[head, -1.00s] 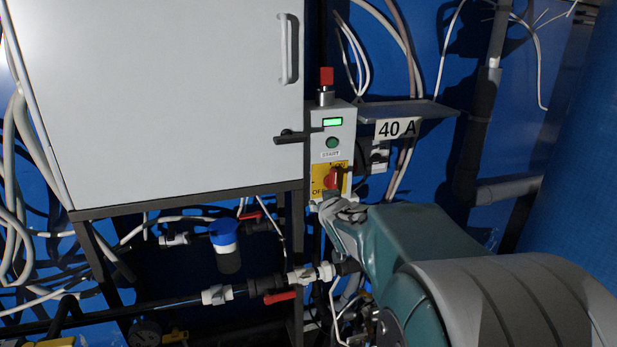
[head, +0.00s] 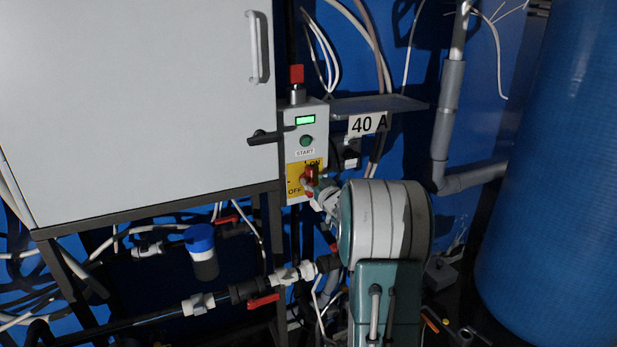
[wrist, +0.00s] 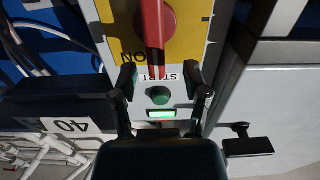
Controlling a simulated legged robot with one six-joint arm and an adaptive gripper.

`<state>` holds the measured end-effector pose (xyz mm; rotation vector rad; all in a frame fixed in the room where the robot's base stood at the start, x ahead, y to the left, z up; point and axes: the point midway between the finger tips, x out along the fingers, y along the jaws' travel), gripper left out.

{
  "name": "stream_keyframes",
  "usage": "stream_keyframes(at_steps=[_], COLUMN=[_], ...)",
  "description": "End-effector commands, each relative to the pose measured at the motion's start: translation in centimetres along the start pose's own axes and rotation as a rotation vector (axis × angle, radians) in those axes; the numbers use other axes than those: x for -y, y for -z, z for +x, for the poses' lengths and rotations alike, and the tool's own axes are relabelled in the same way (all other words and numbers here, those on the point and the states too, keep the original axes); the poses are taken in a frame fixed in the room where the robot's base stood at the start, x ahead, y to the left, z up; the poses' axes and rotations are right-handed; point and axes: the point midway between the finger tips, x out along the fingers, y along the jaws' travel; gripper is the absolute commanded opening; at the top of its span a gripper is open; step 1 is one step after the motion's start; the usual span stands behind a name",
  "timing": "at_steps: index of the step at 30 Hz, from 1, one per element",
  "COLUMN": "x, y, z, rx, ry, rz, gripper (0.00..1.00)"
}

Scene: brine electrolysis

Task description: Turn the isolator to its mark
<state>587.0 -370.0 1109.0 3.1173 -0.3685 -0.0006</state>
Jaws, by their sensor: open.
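The isolator is a red rotary handle on a yellow plate (head: 292,186) marked ON and OFF, low on a grey control box (head: 316,118). In the wrist view, turned upside down, the red handle (wrist: 151,38) is long and its tip lies beside the ON lettering. My gripper (wrist: 161,72) is open there, with one finger on each side of the handle's tip; I cannot tell whether either finger touches it. In the head view my gripper (head: 316,188) is in front of the plate and partly hides the handle.
Above the handle are the START button (head: 306,141), a lit green display (head: 305,120) and a red-topped knob (head: 297,75). A black lever (head: 264,138) sticks out left. A small shelf (head: 378,105) bears a 40 A label. A white cabinet (head: 130,100) stands left, a blue tank (head: 550,170) right.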

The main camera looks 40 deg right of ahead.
Motion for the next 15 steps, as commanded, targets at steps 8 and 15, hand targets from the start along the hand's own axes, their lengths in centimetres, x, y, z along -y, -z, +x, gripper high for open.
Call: stream_keyframes(at_steps=[8, 15], x=[0.0, 0.1], y=[0.0, 0.1], z=[3.2, 3.4], rx=[0.0, 0.0], ry=[0.0, 0.0], rz=[0.001, 0.0], gripper=[0.6, 0.6])
